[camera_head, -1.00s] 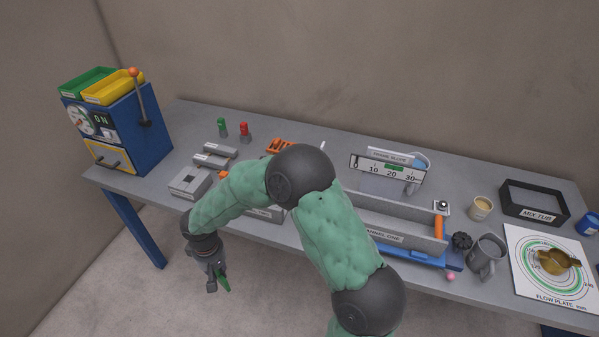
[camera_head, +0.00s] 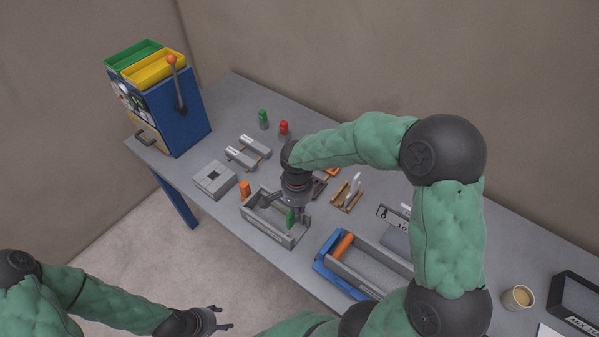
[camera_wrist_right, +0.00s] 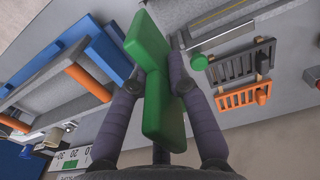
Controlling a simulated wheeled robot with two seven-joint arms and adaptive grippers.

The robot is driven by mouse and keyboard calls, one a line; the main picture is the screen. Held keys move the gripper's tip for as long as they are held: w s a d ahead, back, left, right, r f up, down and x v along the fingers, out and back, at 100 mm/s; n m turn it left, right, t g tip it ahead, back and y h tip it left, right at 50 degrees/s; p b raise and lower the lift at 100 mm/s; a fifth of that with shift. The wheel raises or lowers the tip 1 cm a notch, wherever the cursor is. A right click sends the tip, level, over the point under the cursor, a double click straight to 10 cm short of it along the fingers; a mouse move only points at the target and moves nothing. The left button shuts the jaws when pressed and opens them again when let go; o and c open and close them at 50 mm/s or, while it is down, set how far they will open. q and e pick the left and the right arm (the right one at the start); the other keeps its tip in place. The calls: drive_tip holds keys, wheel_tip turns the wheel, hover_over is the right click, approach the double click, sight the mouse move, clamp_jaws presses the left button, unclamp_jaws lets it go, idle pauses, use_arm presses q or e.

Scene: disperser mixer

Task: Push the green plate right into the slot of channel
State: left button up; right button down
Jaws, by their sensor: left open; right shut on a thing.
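My right gripper (camera_head: 297,213) is shut on the green plate (camera_head: 291,219). In the head view the plate appears over or inside a small grey open tray (camera_head: 262,228); I cannot tell whether it touches. In the right wrist view the green plate (camera_wrist_right: 152,75) sits between both fingers. The channel (camera_head: 372,268), long and grey with an orange roller and blue base, lies to the right of my right gripper, partly hidden by my right arm. Its slot cannot be made out. My left gripper (camera_head: 222,320) is open and empty off the table's front edge.
An orange peg (camera_head: 245,188) stands by the grey tray. A grey block (camera_head: 214,180), grey bars (camera_head: 248,151) and green (camera_head: 263,119) and red (camera_head: 284,128) pieces are to the left. A blue machine (camera_head: 160,105) stands at the left end, a cup (camera_head: 518,297) at the right.

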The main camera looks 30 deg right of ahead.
drive_tip(key=shift+w+d+r+m, duration=0.2)
drive_tip(key=shift+d+r+m, duration=0.1)
drive_tip(key=shift+d+r, duration=0.1)
use_arm(q)
drive_tip(key=shift+w+d+r, duration=0.25)
drive_tip(key=shift+w, duration=0.05)
use_arm(e)
drive_tip(key=shift+a, duration=0.1)
use_arm(q)
drive_tip(key=shift+s+a, duration=0.1)
use_arm(e)
drive_tip(key=shift+s, duration=0.15)
use_arm(q)
drive_tip(key=shift+f, duration=0.15)
use_arm(e)
drive_tip(key=shift+f, duration=0.1)
use_arm(q)
drive_tip(key=shift+f+b, duration=2.6)
drive_tip(key=shift+b, duration=0.1)
use_arm(e)
drive_tip(key=shift+f, duration=2.85)
use_arm(q)
drive_tip(key=shift+f+b, duration=0.45)
wheel_tip(320, 180, down, 7)
drive_tip(key=b, duration=0.6)
drive_tip(key=shift+r+b, duration=0.2)
drive_tip(key=shift+b, duration=0.1)
use_arm(e)
drive_tip(key=shift+f, duration=3.85)
